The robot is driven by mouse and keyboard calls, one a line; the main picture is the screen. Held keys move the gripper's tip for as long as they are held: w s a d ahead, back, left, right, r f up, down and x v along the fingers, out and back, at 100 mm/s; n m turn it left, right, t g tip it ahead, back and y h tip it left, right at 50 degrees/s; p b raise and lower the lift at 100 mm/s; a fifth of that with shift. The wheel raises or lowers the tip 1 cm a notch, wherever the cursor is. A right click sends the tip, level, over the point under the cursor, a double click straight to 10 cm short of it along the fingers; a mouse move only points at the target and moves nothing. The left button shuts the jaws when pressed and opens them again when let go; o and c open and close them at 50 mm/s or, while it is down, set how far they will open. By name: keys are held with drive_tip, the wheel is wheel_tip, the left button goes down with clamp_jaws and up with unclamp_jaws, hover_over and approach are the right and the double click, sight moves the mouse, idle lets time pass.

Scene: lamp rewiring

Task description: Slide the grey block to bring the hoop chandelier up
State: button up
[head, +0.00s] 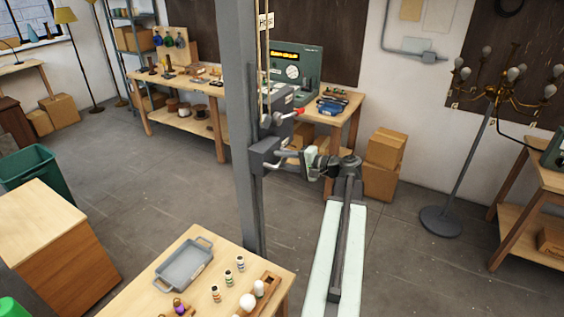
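A dark grey block (265,155) sits on the front of a tall grey post (244,130), in the middle of the head view. A pale metal handle (284,162) sticks out from its right side. My gripper (307,163) is at the handle's right end, at about the block's height. I cannot tell whether its fingers touch or enclose the handle, or whether they are open. Ropes run up the post past a small label (266,21). No hoop chandelier is recognisable in view.
Just above the block, a grey bracket carries a red-tipped lever (299,112). A workbench (180,88) with a green instrument (293,72) stands behind. A small table (215,252) with a grey tray is in front. A brass chandelier (505,95) on a stand is at right.

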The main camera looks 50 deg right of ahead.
clamp_jaws()
idle(1.3)
